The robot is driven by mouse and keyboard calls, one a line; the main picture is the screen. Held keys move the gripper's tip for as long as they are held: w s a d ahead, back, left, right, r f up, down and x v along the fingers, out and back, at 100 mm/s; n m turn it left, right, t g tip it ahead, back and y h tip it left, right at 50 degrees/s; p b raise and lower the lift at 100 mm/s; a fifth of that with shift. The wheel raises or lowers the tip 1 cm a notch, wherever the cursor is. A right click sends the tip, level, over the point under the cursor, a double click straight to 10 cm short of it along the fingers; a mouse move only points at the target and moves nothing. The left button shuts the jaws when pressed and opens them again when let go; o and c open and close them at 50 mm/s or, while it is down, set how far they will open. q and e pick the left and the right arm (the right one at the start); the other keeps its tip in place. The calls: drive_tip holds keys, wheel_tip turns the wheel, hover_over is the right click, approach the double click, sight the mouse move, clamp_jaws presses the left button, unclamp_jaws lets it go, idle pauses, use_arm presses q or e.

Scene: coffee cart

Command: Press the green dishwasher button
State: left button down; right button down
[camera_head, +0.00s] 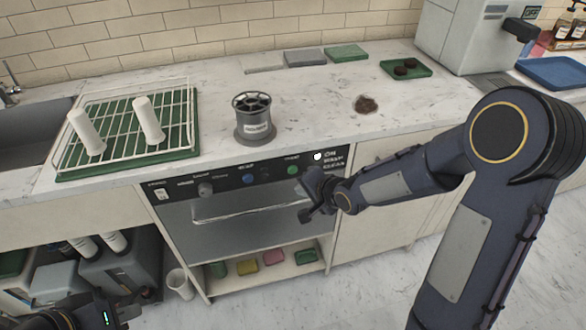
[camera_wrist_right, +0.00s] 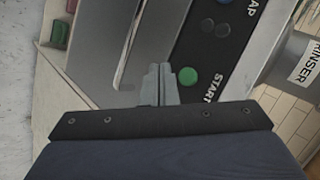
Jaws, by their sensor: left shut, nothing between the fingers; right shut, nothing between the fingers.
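The green button (camera_head: 293,170) sits on the dark control panel (camera_head: 232,179) of the dishwasher (camera_head: 245,212), under the counter. In the right wrist view the green button (camera_wrist_right: 187,76) is beside the word START, just right of my fingertips. My right gripper (camera_head: 303,200) is shut and empty, in front of the dishwasher's right side. In the right wrist view its closed fingers (camera_wrist_right: 160,82) point toward the panel; I cannot tell any contact with the button. My left gripper (camera_head: 80,318) is at the bottom left edge, partly cut off, away from the dishwasher.
A grey rinser (camera_head: 255,130) stands on the counter above the panel. A green tray with a wire rack (camera_head: 110,122) and white cylinders is at the left. Coloured sponges (camera_head: 273,256) lie on the shelf below.

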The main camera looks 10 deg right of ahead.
sight(292, 174)
drive_tip(key=shift+w+p, duration=0.3)
drive_tip(key=shift+w, duration=1.6)
drive_tip(key=shift+w, duration=0.1)
idle(0.5)
drive_tip(key=shift+w+a, duration=0.1)
drive_tip(key=shift+w, duration=0.2)
drive_tip(key=shift+w, duration=0.5)
idle(0.6)
drive_tip(key=shift+s, duration=0.9)
drive_tip(key=shift+b, duration=0.3)
